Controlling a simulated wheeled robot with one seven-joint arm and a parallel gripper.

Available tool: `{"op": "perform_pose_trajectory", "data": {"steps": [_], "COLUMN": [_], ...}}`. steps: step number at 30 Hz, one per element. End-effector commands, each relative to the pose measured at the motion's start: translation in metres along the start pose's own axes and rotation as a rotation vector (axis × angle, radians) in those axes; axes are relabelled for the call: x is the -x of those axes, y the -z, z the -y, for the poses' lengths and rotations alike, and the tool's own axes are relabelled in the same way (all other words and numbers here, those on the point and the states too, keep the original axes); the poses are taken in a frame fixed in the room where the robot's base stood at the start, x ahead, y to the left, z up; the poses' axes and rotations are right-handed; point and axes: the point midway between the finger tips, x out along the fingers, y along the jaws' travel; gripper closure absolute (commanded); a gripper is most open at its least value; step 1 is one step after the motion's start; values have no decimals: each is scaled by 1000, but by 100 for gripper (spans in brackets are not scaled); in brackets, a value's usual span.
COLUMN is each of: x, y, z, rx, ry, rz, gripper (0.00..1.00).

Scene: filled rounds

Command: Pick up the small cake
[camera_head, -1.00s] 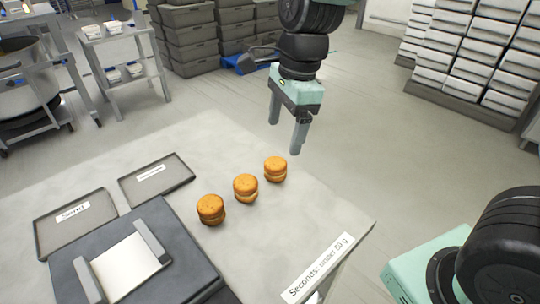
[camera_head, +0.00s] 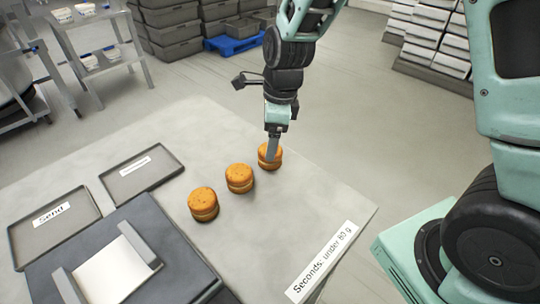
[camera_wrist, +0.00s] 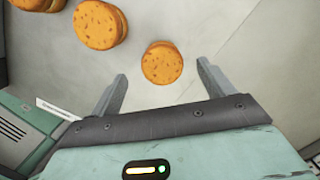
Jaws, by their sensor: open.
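Three round golden cakes with a pale filling stand in a row on the table: a near one (camera_head: 203,205), a middle one (camera_head: 239,180) and a far one (camera_head: 275,160). The far cake looks slightly smaller than the others. My gripper (camera_head: 271,156) points down at the far cake, and a finger hides part of it. In the wrist view, my open gripper (camera_wrist: 162,72) has one finger on each side of that cake (camera_wrist: 162,62), with gaps on both sides. I cannot tell how far down the fingers reach.
A dark scale with a pale plate (camera_head: 104,272) stands at the near left of the table (camera_head: 290,215). Behind it lie a tray labelled Send (camera_head: 22,240) and another tray (camera_head: 120,187). A label reading "Seconds: under 80 g" (camera_head: 322,262) is at the right edge. Two other cakes stand close by.

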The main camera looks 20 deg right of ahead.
Motion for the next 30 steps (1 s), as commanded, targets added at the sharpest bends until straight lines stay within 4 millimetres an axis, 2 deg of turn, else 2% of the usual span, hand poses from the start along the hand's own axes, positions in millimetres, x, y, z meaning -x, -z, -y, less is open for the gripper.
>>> {"op": "perform_pose_trajectory", "data": {"steps": [5, 12, 15, 23, 27, 30], "x": [-12, -46, -54, -56, -56, -56], "y": [2, 7, 7, 7, 7, 7], "z": [0, 2, 2, 2, 2, 2], "rx": [-1, -1, 0, 0, 0, 0], "ry": [-2, -3, -1, 1, 1, 1], "rz": [-1, -2, -1, 0, 0, 0], "gripper": [19, 19, 19, 19, 55, 55]}}
